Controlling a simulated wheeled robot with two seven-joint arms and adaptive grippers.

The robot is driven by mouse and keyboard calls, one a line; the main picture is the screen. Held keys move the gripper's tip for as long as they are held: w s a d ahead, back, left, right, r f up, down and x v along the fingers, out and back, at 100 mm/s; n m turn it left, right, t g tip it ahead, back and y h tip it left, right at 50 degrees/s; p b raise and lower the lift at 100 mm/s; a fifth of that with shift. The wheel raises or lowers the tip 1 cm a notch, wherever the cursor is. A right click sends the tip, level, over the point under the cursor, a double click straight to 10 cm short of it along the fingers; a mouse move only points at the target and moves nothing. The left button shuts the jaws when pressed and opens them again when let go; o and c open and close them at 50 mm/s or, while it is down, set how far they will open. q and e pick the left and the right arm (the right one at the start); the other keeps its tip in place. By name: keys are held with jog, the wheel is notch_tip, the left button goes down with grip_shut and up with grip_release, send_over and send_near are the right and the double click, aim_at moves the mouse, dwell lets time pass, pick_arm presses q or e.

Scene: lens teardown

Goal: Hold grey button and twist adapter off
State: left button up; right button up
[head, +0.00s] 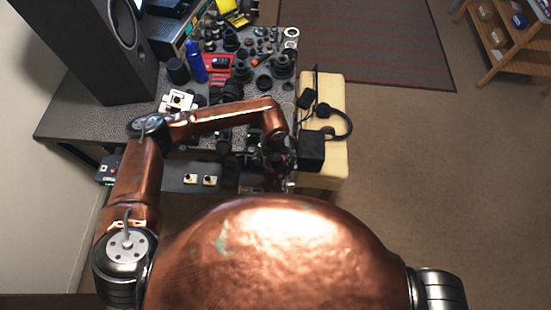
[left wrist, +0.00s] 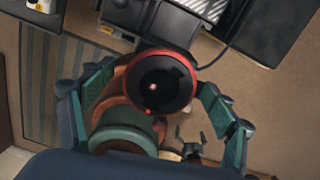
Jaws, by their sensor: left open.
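In the left wrist view, a round black face with a red rim (left wrist: 155,83) and a small bright spot at its centre sits between the fingers of my left gripper (left wrist: 150,112). The fingers are spread, one on each side. A copper and teal rounded part (left wrist: 125,140) lies below the black face. I cannot tell whether it is one piece with it. In the head view, my left gripper (head: 272,165) is dark and blurred beside a black box (head: 312,151). I cannot make out a grey button or an adapter seam. My right gripper does not show clearly.
The black box stands on a cream padded top (head: 330,95) with a looped dark cable or headset. The speckled bench (head: 70,125) is crowded with lens parts, a blue bottle (head: 196,66) and red tools. A tall speaker (head: 85,45) stands left.

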pick_arm(q)
jog(key=shift+c, duration=0.4)
jog(key=c, duration=1.2)
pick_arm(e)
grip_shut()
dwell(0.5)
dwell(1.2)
